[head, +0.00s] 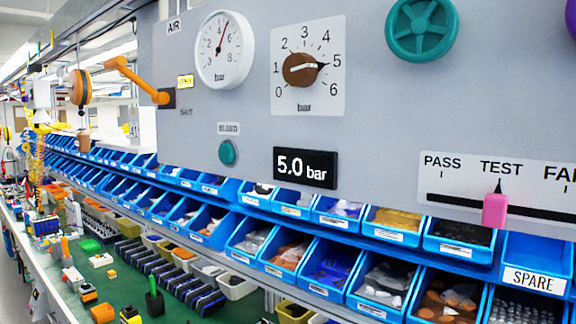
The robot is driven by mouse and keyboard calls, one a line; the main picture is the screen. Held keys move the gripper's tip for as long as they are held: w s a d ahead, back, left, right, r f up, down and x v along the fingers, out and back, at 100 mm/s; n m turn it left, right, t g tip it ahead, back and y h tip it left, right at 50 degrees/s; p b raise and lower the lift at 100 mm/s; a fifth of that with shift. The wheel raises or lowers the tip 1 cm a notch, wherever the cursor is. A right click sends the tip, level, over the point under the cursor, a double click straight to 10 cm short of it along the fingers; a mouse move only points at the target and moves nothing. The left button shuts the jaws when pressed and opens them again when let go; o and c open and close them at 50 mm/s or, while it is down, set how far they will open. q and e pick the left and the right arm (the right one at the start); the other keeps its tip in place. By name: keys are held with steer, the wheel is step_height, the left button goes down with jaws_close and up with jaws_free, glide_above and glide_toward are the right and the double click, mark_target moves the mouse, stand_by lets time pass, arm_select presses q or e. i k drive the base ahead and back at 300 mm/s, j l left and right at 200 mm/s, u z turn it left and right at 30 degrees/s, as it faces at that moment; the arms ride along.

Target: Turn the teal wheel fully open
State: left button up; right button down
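The teal wheel (422,28) is a spoked handwheel on the grey panel (375,95), at the top right of the head view. Its top edge is cut off by the frame. I see no mark or scale beside it, so how far it is turned cannot be told. Neither of my grippers is in view, and nothing touches the wheel.
The panel also carries a round gauge (225,50), a brown knob (301,68) pointing near 5, an orange lever (136,79), a teal button (228,152), a display (305,168) reading 5.0 bar and a pink slider (495,210) at TEST. Blue bins (325,270) stand below.

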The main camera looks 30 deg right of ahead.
mark_target(420, 31)
steer(key=k+z, duration=0.1)
steer(key=z, duration=0.3)
steer(key=k+l+z, duration=0.1)
steer(key=z, duration=0.35)
steer(key=k+l+z, duration=0.1)
steer(key=z, duration=0.3)
